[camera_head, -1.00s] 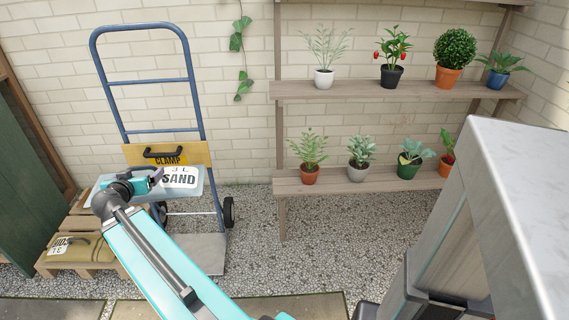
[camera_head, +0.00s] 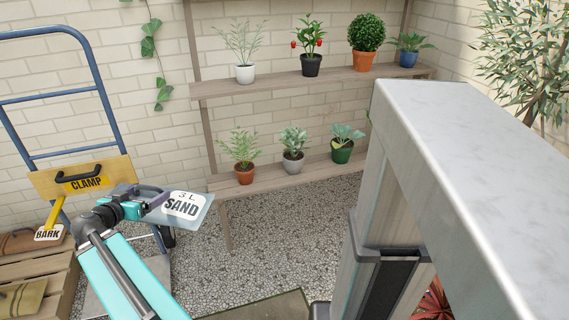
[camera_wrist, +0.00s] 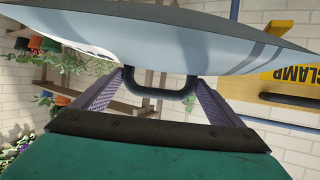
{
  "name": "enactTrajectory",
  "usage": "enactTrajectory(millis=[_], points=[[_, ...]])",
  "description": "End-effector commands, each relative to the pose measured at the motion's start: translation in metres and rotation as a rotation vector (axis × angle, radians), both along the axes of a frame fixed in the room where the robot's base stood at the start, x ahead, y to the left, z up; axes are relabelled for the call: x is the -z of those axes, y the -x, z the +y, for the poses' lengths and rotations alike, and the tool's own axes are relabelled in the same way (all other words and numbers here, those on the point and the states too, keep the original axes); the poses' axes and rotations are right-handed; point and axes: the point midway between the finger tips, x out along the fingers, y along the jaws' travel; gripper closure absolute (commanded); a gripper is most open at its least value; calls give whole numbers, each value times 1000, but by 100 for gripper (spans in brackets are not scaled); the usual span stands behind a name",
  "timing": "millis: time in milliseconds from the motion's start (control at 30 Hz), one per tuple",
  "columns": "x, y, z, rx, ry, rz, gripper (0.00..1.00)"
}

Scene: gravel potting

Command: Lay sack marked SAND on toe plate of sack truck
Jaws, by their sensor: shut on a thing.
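The pale blue-grey sack marked SAND (camera_head: 199,213) hangs in the air in front of my arm, its 3 L label facing up. My gripper (camera_head: 153,201) is shut on the sack's dark handle; the wrist view shows both fingers (camera_wrist: 162,92) at the handle loop, with the sack (camera_wrist: 170,38) above. The blue sack truck (camera_head: 108,110) stands at the left against the wall. Its grey toe plate (camera_head: 160,268) lies low on the ground, partly hidden by my arm. The sack is above and to the right of the toe plate.
A yellow CLAMP board (camera_head: 110,172) with a black handle crosses the truck. A BARK label (camera_head: 49,233) and sacks lie on a wooden pallet (camera_head: 55,290) at left. Plant shelves (camera_head: 290,184) stand behind. A grey-topped block (camera_head: 440,110) fills the right. Gravel (camera_head: 260,260) lies between.

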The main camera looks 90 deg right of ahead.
Motion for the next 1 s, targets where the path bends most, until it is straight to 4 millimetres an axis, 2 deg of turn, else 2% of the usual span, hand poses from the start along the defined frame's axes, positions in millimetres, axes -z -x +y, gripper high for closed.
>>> enactTrajectory(millis=[300,533,733,1000], points=[[26,71,-33,183,11,4,72],[37,110,-47,281,11,4,72],[44,122,-52,299,11,4,72],[44,125,-53,303,11,4,72]])
